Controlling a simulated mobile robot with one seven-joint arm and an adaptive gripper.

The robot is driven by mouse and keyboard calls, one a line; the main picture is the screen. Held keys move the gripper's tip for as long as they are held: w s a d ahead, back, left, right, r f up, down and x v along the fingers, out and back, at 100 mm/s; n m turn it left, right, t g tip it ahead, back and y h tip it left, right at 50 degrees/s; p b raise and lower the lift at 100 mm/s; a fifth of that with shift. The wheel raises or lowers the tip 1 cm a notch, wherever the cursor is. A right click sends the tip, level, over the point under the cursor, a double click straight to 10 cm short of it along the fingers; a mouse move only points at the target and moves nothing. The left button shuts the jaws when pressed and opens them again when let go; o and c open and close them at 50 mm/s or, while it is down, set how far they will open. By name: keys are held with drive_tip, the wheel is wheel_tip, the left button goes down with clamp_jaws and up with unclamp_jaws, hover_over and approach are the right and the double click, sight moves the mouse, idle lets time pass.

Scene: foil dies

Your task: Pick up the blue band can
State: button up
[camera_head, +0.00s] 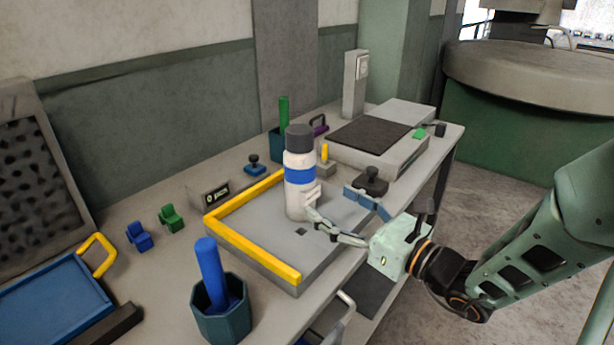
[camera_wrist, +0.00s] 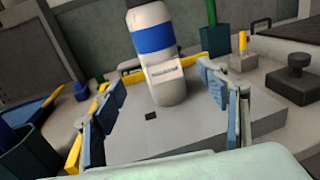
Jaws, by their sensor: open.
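The blue band can (camera_head: 298,174) is a tall white bottle shape with a dark grey cap and a blue band. It stands upright on a grey plate (camera_head: 262,222) with a yellow raised edge. In the wrist view the can (camera_wrist: 160,62) is beyond and between the fingers, with its top cut off by the frame. My gripper (camera_head: 345,215) is open, to the right of the can in the head view. In the wrist view my gripper (camera_wrist: 160,100) has its fingers spread wide to either side, with nothing held. One finger appears close to the can's lower side; contact is unclear.
A teal cup with a blue rod (camera_head: 212,280) stands at the front. A black-knobbed block (camera_head: 371,181) is right of the can. A grey machine with a dark top (camera_head: 372,138) is behind. A blue tray (camera_head: 52,300) is at left, near small blue and green clips (camera_head: 172,217).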

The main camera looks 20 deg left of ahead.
sight(310, 192)
drive_tip(key=x, duration=0.4)
drive_tip(key=shift+s+a, duration=0.1)
drive_tip(key=shift+s, duration=0.05)
drive_tip(key=b+x, duration=0.1)
drive_tip(key=x, duration=0.5)
drive_tip(key=shift+c, duration=0.7)
drive_tip(key=c, duration=1.2)
drive_tip(key=shift+r, duration=0.15)
